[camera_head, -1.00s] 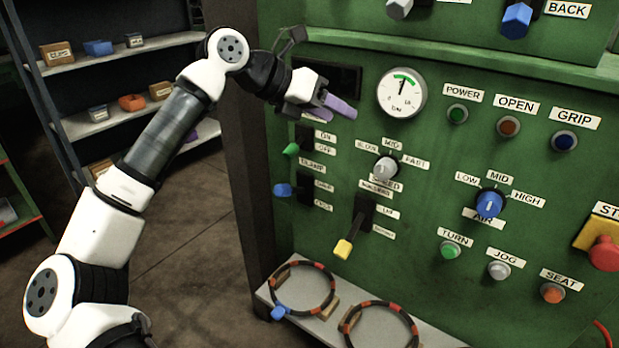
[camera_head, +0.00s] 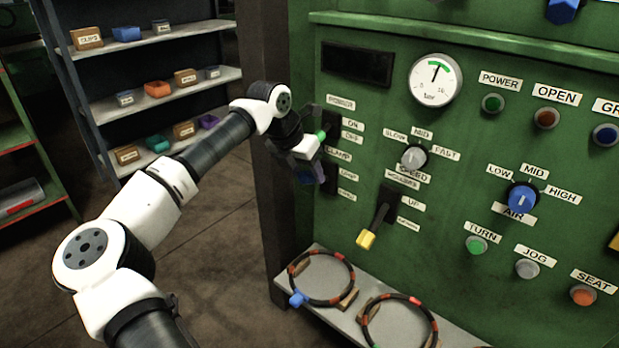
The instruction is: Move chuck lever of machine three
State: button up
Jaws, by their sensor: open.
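The green machine panel (camera_head: 460,120) carries a column of levers at its left edge. The upper lever has a green tip (camera_head: 321,135) beside ON and OFF labels. Below it is a dark slot (camera_head: 328,180) beside a label that seems to read CLAMP; I cannot read any label as chuck. I cannot tell whether the fingers touch or surround that lever.
A yellow-tipped lever (camera_head: 366,239) points down to the right of my gripper. Knobs, buttons and a round gauge (camera_head: 436,80) fill the panel. A ledge (camera_head: 318,316) below holds two ring-shaped sleeves. Shelves with small bins (camera_head: 150,70) stand at the left; the floor between is clear.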

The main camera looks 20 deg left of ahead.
jog(key=shift+x, duration=1.4)
jog(key=shift+r, duration=0.1)
jog(key=shift+c, duration=0.4)
grip_shut()
